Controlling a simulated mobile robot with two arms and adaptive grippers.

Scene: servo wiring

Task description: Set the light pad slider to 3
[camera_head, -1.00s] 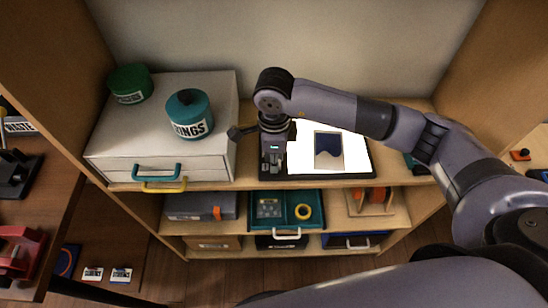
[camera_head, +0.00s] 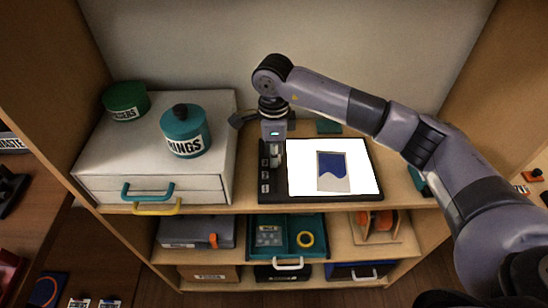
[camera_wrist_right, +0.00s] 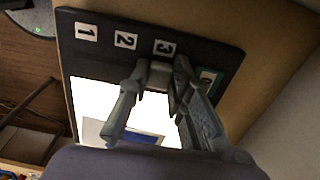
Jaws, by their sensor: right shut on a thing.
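The light pad (camera_head: 372,167) lies on the shelf top, a black frame around a glowing white panel with a blue-and-tan sheet on it. Its left strip carries labels 1, 2 and 3, with 1 nearest the front; the wrist view shows this strip (camera_wrist_right: 100,42) and a teal mark beyond 3. My right gripper (camera_head: 273,152) is at the far part of the strip. In the wrist view my right gripper (camera_wrist_right: 160,72) is shut on the grey slider knob (camera_wrist_right: 158,76), beside label 3 (camera_wrist_right: 165,47). The fingers partly hide the knob and track. My left gripper is not in view.
A white drawer box (camera_head: 100,160) stands left of the pad, bearing a teal jar (camera_head: 186,135) and a green jar (camera_head: 126,100). A teal block (camera_head: 328,127) lies behind the pad. Lower shelves hold a teal tray (camera_head: 287,222) and other boxes. Side walls bound the shelf.

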